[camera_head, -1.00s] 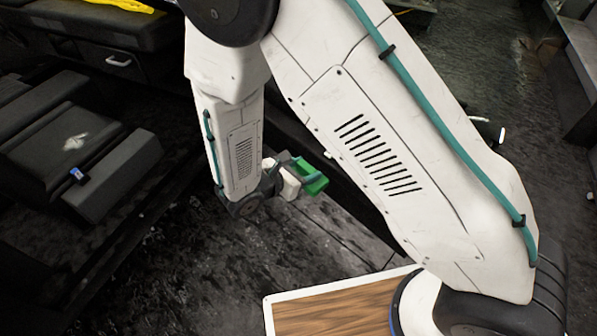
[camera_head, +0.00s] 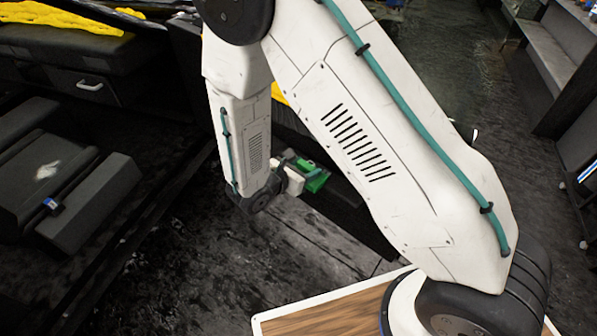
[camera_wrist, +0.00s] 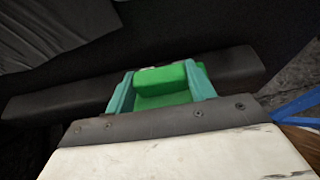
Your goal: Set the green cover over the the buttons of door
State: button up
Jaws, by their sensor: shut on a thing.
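The green cover (camera_wrist: 165,84) is held between the two teal fingers of my gripper (camera_wrist: 162,92) in the wrist view. In the head view the green cover (camera_head: 316,180) shows just right of the lower end of my arm, at my gripper (camera_head: 304,170). My gripper is shut on the cover. Behind it lies a dark panel (camera_wrist: 232,72) with a long raised ledge, which may be part of the door. I cannot tell whether the cover touches it. No door buttons can be made out in either view.
A dark seat-like block (camera_head: 88,205) with a small blue-and-white item (camera_head: 51,204) stands at the left. Yellow cloth (camera_head: 60,30) lies on a dark bench with a handled drawer (camera_head: 89,86). Shelves (camera_head: 545,50) stand at the far right. Dark floor (camera_head: 185,255) is open below the gripper.

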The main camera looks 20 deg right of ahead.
jog(key=shift+w+d, duration=0.45)
jog(key=shift+d, duration=0.3)
jog(key=shift+w+d, duration=0.5)
jog(key=shift+d, duration=0.3)
jog(key=shift+w+d, duration=0.45)
jog(key=shift+d, duration=0.3)
jog(key=shift+f, duration=0.7)
jog(key=shift+f, duration=0.3)
jog(key=o, duration=1.1)
jog(key=shift+o, duration=0.2)
jog(key=v, duration=0.7)
jog(key=shift+s+a+r, duration=0.15)
jog(key=shift+s+a, duration=0.05)
jog(key=shift+a, duration=0.15)
